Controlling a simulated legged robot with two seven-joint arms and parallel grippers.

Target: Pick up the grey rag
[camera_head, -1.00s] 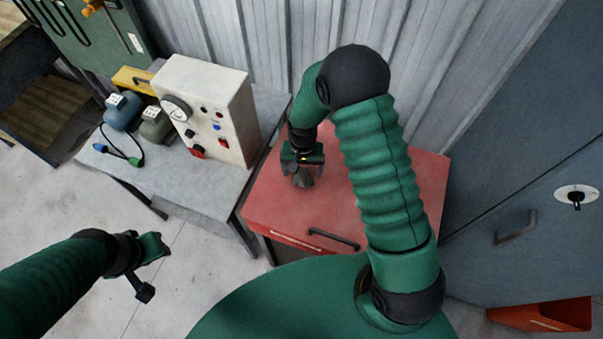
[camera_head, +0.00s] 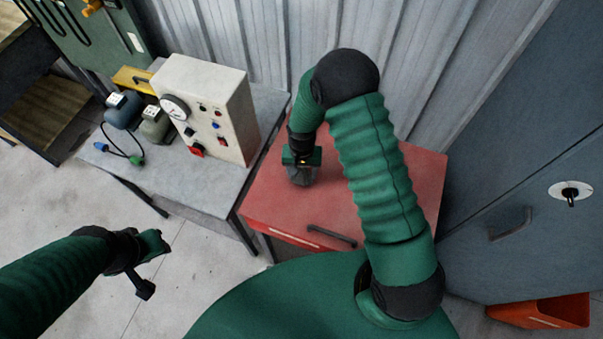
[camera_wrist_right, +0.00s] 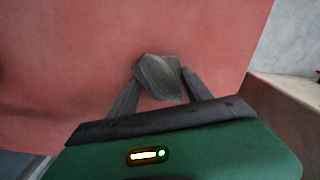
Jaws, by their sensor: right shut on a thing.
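The grey rag (camera_wrist_right: 160,76) is a small crumpled bundle between the two fingers of my right gripper (camera_wrist_right: 163,88) in the right wrist view. In the head view the rag (camera_head: 301,177) shows as a dark grey lump under my right gripper (camera_head: 301,170), over the red cabinet top (camera_head: 350,205). My right gripper is shut on it. I cannot tell whether the rag is still touching the red top. My left gripper (camera_head: 150,268) hangs over the floor at the lower left; its jaw opening is unclear.
A corrugated wall stands behind. A blue-grey cabinet (camera_head: 520,180) and an orange bin (camera_head: 545,312) are at right.

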